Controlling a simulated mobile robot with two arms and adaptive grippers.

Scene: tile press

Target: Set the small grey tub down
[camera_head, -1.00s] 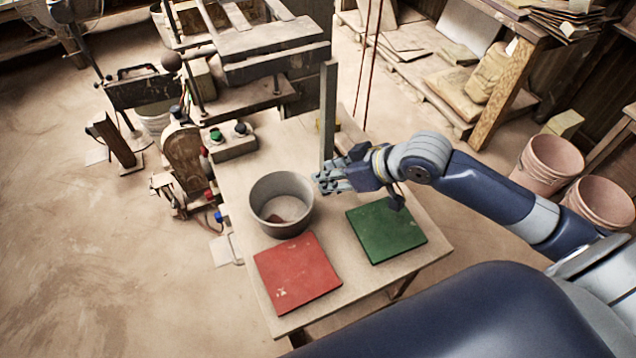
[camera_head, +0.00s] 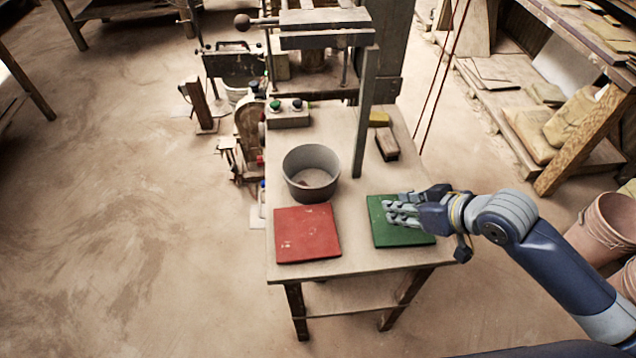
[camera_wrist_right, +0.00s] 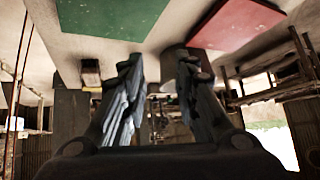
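The small grey tub (camera_head: 311,186) stands upright on the wooden table (camera_head: 350,218), just behind the red square (camera_head: 307,234). A little brownish stuff shows in its bottom. My right gripper (camera_head: 390,209) is over the green square (camera_head: 402,235), to the right of the tub and clear of it. In the right wrist view the fingers of my right gripper (camera_wrist_right: 163,90) are apart with nothing held between them. The tub (camera_wrist_right: 176,68) shows there partly, behind one finger. My left gripper is out of view.
A press (camera_head: 325,40) with an upright post (camera_head: 363,120) stands at the table's back. A button box (camera_head: 289,117) is behind the tub. A brown block (camera_head: 387,144) and a yellow one (camera_head: 379,118) lie at back right. Buckets (camera_head: 606,228) stand at far right.

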